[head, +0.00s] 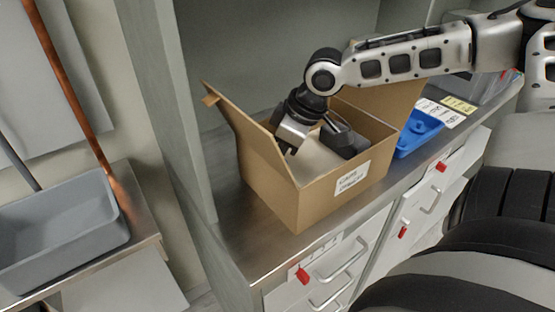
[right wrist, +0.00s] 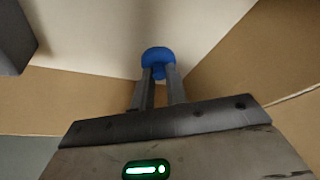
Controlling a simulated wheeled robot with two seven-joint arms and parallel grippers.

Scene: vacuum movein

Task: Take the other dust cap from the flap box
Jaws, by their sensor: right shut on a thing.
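The flap box (head: 311,203) is an open brown cardboard box on the metal counter, with its flaps standing up and a white label on its front. My right gripper (head: 291,149) reaches down into it. In the right wrist view the fingers of my right gripper (right wrist: 158,82) are shut on a blue dust cap (right wrist: 158,57), low inside the box near its cardboard walls. The cap is hidden in the head view. A dark object (head: 344,138) lies inside the box beside the gripper. My left gripper is in neither view.
A blue tray (head: 418,131) and printed cards (head: 440,110) lie right of the box. Drawers with red tags are below the counter (head: 245,236). A grey bin (head: 60,225) stands on a separate surface at the left. A cabinet side panel rises close behind the box.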

